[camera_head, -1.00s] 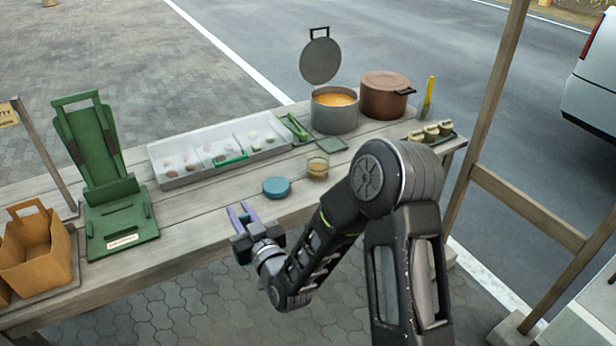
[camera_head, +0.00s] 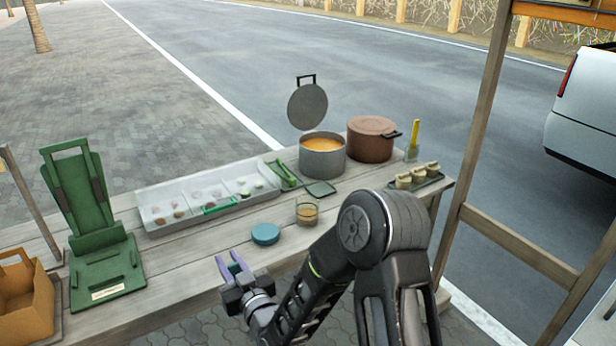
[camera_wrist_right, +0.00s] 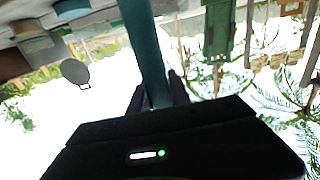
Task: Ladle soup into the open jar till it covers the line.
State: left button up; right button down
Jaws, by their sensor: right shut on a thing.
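The open glass jar (camera_head: 307,214) stands on the table's front half with some brownish content low inside; I cannot make out its line. A blue lid (camera_head: 265,234) lies flat left of it. The grey pot (camera_head: 323,160) of orange soup stands open behind the jar, its round grey lid (camera_head: 308,107) upright above its back rim. My right gripper (camera_head: 232,264), left of and in front of the blue lid, is shut on a teal bar (camera_wrist_right: 146,45), which shows between its fingers in the right wrist view. The bar's far end is cut off; I cannot tell whether it is the ladle.
A white compartment tray (camera_head: 160,228), a green stand (camera_head: 108,270) and a brown carrier (camera_head: 25,305) occupy the left. Bare planks lie around the lid.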

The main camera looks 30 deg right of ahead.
pick_arm(q)
jog(key=shift+r, duration=0.1)
pick_arm(e)
jog(key=shift+r, duration=0.2)
pick_arm(q)
notch_tip(320, 180, up, 2)
jog(key=shift+r+p, duration=0.1)
jog(key=shift+p, duration=1.1)
pick_arm(e)
notch_tip(320, 180, up, 5)
jog(key=shift+f, duration=0.2)
pick_arm(q)
jog(key=shift+s, duration=0.15)
pick_arm(e)
notch_tip(320, 180, down, 3)
jog(key=shift+r, duration=0.2)
pick_arm(q)
jog(key=shift+a, duration=0.1)
jog(key=shift+c, duration=0.4)
